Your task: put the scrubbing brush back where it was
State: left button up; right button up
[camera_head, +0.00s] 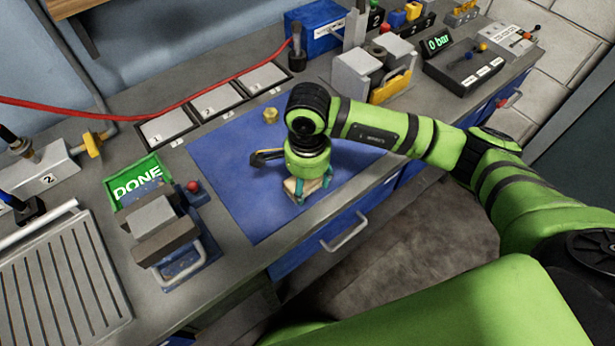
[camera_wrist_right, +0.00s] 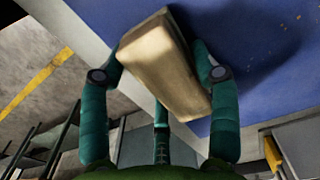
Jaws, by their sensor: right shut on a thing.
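My right gripper (camera_head: 306,190) points down over the front part of the blue mat (camera_head: 230,200). Its teal fingers are shut on a tan, wood-coloured block, which I take to be the scrubbing brush (camera_head: 291,186). In the right wrist view the brush (camera_wrist_right: 165,65) sits between the fingers of the right gripper (camera_wrist_right: 160,80), with the blue mat behind it. Any bristles are hidden. I cannot tell whether the brush touches the mat. My left gripper is not in view.
A dark tool with a yellowish part (camera_head: 262,157) and a brass nut (camera_head: 270,115) lie on the mat. A vise (camera_head: 165,228) and green DONE tray (camera_head: 128,178) stand left. Numbered plates (camera_head: 213,101) line the back. A grey clamp block (camera_head: 360,73) stands behind right.

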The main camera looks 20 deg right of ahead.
jog(key=shift+f, duration=0.2)
jog(key=o, duration=1.1)
jog(key=shift+r, duration=0.15)
jog(key=shift+r, duration=0.25)
notch_tip(320, 180, up, 10)
jog(key=b, duration=0.4)
jog(key=shift+r, duration=0.85)
